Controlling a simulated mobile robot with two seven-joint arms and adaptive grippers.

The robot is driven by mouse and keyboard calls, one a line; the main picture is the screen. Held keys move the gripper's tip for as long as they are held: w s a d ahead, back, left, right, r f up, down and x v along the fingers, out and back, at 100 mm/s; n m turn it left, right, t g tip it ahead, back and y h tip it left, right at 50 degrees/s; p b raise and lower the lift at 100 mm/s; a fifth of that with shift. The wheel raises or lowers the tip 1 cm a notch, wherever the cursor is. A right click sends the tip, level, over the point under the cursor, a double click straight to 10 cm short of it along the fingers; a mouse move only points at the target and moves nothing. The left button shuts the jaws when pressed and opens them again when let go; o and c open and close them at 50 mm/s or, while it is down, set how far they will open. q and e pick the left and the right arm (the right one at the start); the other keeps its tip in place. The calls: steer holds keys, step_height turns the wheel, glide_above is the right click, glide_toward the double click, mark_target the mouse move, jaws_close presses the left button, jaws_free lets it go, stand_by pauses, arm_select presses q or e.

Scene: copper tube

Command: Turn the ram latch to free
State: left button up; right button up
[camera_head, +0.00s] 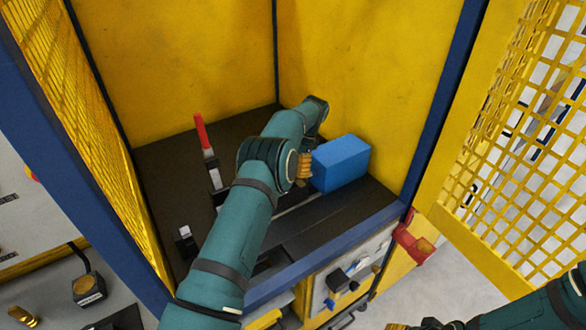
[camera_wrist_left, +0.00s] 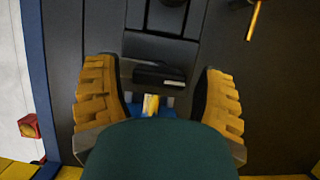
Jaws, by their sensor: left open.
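In the left wrist view, my left gripper (camera_wrist_left: 158,100) is open, with its two yellow ribbed fingers apart. A dark block with a pale strip (camera_wrist_left: 158,75) lies in view between the fingers, with a small yellow piece (camera_wrist_left: 151,104) and blue parts just below it. I cannot tell which of these is the ram latch, or whether a finger touches any. In the head view, one yellow finger (camera_head: 304,166) shows beside a blue block (camera_head: 341,163); my forearm hides the rest of the gripper. My right gripper (camera_head: 426,325) is cut off at the bottom edge.
A red-handled lever (camera_head: 201,133) stands on the dark bed left of my left arm. Yellow cabinet walls (camera_head: 350,60) close the back and sides. The yellow mesh door (camera_head: 510,150) is open at right. A red part (camera_head: 414,238) sits on the front right corner.

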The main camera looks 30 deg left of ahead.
arm_select(q)
step_height(320, 180, up, 9)
steer(key=shift+r, duration=0.2)
steer(key=shift+f, duration=0.1)
stand_by(0.5)
